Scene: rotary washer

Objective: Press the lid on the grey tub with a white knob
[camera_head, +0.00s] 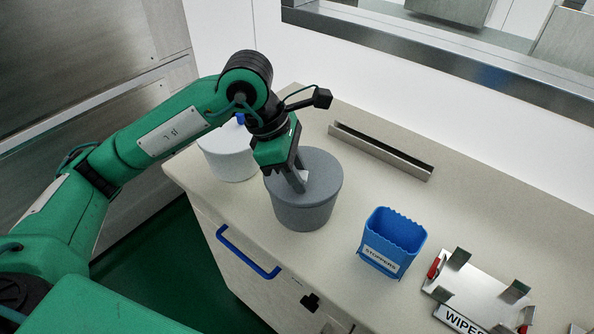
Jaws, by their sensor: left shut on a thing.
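The grey tub (303,213) stands on the counter left of its middle. Its round grey lid (325,172) lies over the tub's mouth and looks about level. I cannot tell whether its rim is fully seated. My left gripper (299,184) points down at the middle of the lid and is shut on the knob, which the fingers mostly hide. My right gripper is out of view.
A whitish tub (229,160) with a blue knob stands close behind my left arm. A metal channel (381,152), a blue stoppers bin (391,241) and a metal wipes holder (478,292) are to the right. Bare counter lies between them.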

